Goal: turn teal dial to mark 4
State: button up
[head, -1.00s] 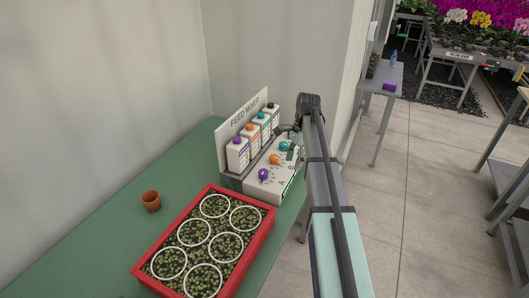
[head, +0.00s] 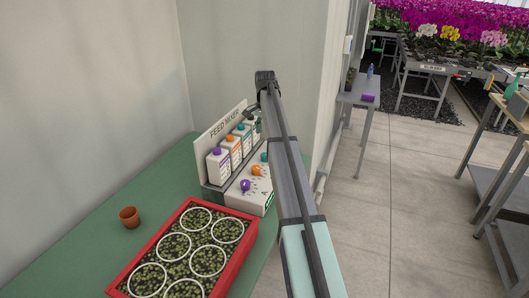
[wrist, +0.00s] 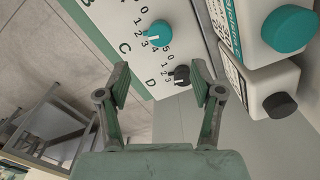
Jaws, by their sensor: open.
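The teal dial (wrist: 157,34) sits on the white feed mixer panel (wrist: 115,40) in the wrist view, with numbers around it and the letter C beside it. In the head view the teal dial (head: 264,157) shows as a small patch beside my arm, which hides most of the gripper.
Bottles stand behind the dials; a teal cap (wrist: 289,28) and a black cap (wrist: 279,105) show close by. Purple (head: 245,186) and orange (head: 256,171) dials share the panel. A red seedling tray (head: 238,250) and a clay pot (head: 129,217) stand on the green bench (head: 85,262).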

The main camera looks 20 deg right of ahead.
aim_at(265, 154)
notch_tip(265, 154, down, 10)
jog(key=shift+f+p, duration=0.1)
jog(key=shift+p, duration=0.6)
jog(key=shift+c, duration=0.3)
jog(key=c, duration=1.1)
